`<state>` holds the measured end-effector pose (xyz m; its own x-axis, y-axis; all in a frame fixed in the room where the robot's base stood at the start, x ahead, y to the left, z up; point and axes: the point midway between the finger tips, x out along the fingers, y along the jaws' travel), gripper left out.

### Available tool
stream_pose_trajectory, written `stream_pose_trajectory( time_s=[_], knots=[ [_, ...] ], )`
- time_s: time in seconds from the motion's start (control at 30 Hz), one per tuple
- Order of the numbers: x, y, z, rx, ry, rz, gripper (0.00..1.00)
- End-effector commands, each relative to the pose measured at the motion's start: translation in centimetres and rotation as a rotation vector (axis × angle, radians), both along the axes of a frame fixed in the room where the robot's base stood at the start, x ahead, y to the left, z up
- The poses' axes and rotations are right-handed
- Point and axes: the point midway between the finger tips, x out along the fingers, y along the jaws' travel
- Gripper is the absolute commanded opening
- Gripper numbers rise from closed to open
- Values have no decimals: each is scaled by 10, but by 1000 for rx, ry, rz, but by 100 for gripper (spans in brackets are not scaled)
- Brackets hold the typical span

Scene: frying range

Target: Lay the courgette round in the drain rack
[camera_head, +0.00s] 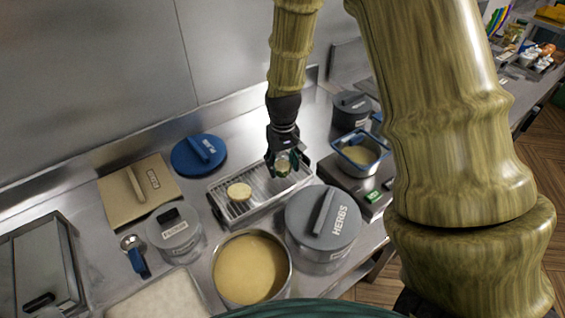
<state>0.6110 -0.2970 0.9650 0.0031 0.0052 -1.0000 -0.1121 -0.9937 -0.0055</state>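The drain rack (262,202) is a shallow metal tray with a slatted grid, in the middle of the head view. My gripper (286,168) points down over its right half. A small round with a green edge and paler face, which looks like the courgette round (283,164), sits between the fingers. The gripper appears shut on it; the fingers partly hide it. The gap between it and the grid is hard to judge. A pale yellow round (239,191) lies on the rack's left half.
A grey HERBS pot (308,225) and an open pan of yellow batter (250,270) stand in front of the rack. A blue lid (199,155) lies behind left. A blue-rimmed container (361,153) stands to the right, near a dark lidded pot (351,108).

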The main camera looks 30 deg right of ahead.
Motion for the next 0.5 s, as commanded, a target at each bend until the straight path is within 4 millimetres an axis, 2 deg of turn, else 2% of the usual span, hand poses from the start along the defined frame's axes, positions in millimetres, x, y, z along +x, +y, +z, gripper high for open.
stream_pose_trajectory(
  time_s=[0.37,0.5],
  knots=[
    [0,0,0,0,0,0,70],
    [0,0,6,0,-1,0,70]
  ],
)
